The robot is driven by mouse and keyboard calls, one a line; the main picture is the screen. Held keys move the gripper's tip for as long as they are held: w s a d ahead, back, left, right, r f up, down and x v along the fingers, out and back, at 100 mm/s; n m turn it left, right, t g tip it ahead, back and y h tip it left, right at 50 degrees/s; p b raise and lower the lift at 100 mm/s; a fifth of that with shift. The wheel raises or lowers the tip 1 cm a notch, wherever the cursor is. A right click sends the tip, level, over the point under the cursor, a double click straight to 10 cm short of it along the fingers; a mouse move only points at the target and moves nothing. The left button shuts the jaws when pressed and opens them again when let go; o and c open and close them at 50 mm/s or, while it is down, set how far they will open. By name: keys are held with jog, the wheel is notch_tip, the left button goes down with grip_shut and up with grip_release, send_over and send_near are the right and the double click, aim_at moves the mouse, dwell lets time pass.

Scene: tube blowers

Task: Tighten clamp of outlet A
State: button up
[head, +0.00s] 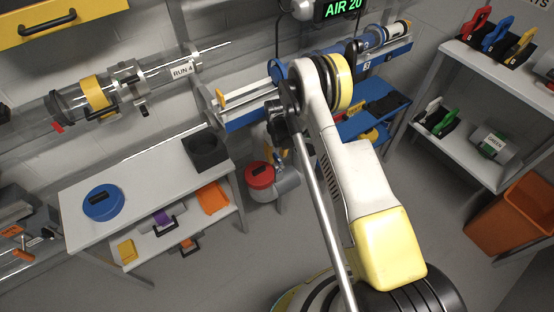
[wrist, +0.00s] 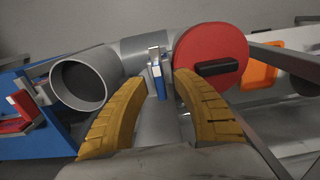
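In the wrist view, a grey pipe fitting has an open round mouth (wrist: 82,82) on the left and a red round cap (wrist: 208,58) with a dark handle on the right. A small clamp lever (wrist: 157,74), blue and metallic, stands upright between them. No letter shows, so I cannot tell which outlet is A. My gripper (wrist: 160,84) is open, its two yellow fingers on either side of the lever. I see no clear contact. In the head view, the red cap (head: 260,174) shows low beside my arm; my fingers are mostly hidden there.
A white table (head: 145,190) with a blue disc (head: 103,203) and a black box (head: 205,152) stands left. A blue bench (head: 375,108) lies behind my arm. An orange bin (head: 512,218) and shelves stand right.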

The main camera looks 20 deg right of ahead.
jog(key=shift+f, duration=0.3)
grip_shut()
